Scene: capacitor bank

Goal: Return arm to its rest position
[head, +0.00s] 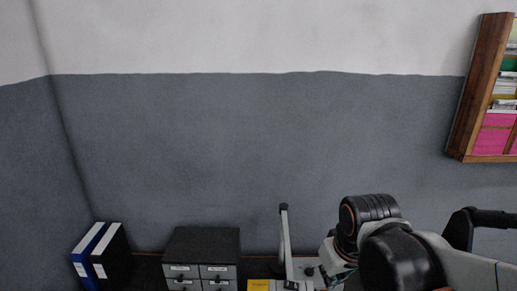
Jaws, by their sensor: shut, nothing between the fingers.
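My arm (398,258) shows at the lower right, with dark rounded joints and a light grey link running to the right edge. No fingertips of my gripper can be made out; the dark joints and the bottom edge of the picture hide or cut off what lies beyond.
Blue and black binders (101,252) stand at the lower left. A dark drawer cabinet (202,258) with white labels is beside them. A light upright lever (285,240) rises near my arm. A wooden wall shelf (481,85) hangs upper right. The wall between is bare.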

